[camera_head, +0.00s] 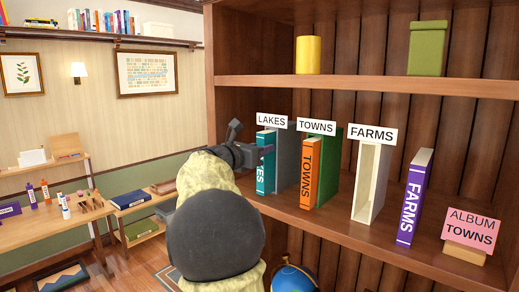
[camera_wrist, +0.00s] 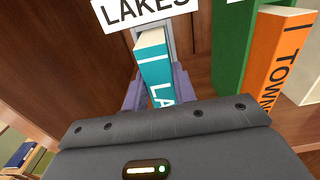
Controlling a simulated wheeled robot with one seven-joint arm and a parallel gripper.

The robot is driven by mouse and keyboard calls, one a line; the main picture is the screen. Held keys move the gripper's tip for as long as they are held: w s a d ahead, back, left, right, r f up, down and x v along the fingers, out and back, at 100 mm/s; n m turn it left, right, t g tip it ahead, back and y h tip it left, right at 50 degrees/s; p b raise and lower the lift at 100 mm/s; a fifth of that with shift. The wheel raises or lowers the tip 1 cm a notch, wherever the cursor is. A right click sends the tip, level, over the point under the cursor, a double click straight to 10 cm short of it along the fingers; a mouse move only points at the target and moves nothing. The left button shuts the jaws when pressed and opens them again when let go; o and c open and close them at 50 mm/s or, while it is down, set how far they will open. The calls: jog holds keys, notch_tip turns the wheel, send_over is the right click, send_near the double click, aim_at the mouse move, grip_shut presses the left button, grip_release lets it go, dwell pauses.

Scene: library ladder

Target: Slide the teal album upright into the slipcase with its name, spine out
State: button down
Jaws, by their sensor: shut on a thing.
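The teal album (camera_head: 264,172) is upright at the grey slipcase (camera_head: 285,160) under the LAKES sign (camera_head: 271,122). Its lettered spine faces out, and part of the lettering is hidden. My gripper (camera_head: 258,153) is shut on the album, with a jaw on each side of it. In the wrist view the teal album (camera_wrist: 154,72) stands between the jaws (camera_wrist: 155,88), with the LAKES sign (camera_wrist: 145,10) above it. Its far part appears to be within the mouth of the grey slipcase; how deep I cannot tell.
To the right, an orange TOWNS album (camera_head: 310,165) stands in a green slipcase (camera_head: 330,160). A cream slipcase (camera_head: 370,180) under the FARMS sign (camera_head: 373,134) is empty. A purple FARMS album (camera_head: 414,197) and a pink ALBUM TOWNS card (camera_head: 469,230) stand further right on the shelf.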

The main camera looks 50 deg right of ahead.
jog(key=shift+d+r, duration=0.1)
jog(key=shift+d, duration=0.55)
jog(key=c, duration=1.1)
grip_release()
jog(key=shift+o, duration=0.2)
jog(key=s+a+b, duration=0.1)
jog(key=a+b, duration=0.6)
jog(key=a, duration=1)
jog(key=shift+s+a+b, duration=0.15)
jog(key=shift+a+b, duration=0.05)
jog(key=shift+b, duration=0.15)
